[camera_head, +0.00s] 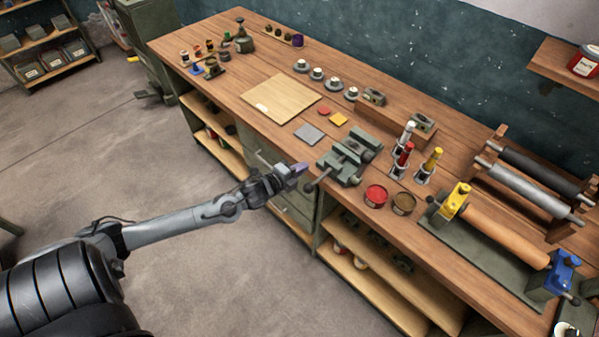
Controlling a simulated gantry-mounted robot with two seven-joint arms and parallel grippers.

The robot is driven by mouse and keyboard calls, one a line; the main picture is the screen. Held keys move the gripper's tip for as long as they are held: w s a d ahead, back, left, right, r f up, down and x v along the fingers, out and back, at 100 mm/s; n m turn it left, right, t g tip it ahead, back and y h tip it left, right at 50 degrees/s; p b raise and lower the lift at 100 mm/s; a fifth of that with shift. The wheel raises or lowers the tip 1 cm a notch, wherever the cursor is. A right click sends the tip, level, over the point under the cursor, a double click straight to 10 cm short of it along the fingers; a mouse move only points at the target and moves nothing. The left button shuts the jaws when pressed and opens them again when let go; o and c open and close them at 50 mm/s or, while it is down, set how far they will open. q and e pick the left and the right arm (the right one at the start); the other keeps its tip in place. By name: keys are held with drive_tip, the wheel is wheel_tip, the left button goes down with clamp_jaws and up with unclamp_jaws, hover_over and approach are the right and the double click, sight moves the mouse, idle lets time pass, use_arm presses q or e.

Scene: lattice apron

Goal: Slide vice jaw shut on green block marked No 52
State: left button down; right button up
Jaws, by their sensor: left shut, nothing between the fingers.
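The grey-green vice (345,162) sits at the bench's front edge, with its screw handle sticking out toward the front left. A small block may lie between its jaws, but I cannot pick out a green block or read any No 52 mark at this size. My left gripper (299,170) is shut and empty, its purplish fingertips just left of the vice near the front edge of the bench. I cannot tell whether it touches the vice. My right gripper is not in view.
A wooden board (281,97) and a grey square plate (309,134) lie left of the vice. A red tin (376,196) and a brown tin (403,203) stand right of it. Coloured tubes stand behind these. A roller press (495,235) fills the right end.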

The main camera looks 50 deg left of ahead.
use_arm(q)
drive_tip(key=s+d+r+m+t+h+b, duration=0.2)
drive_tip(key=s+d+r+m+t+h, duration=0.1)
drive_tip(key=s+d+r+m+t, duration=0.25)
drive_tip(key=s+d+f+n+y+b, duration=0.45)
drive_tip(key=s+f+n+y, duration=0.3)
drive_tip(key=s+f, duration=0.5)
drive_tip(key=p+x, duration=0.1)
drive_tip(key=x, duration=1.1)
drive_tip(key=shift+w+g, duration=0.35)
drive_tip(key=shift+f, duration=0.15)
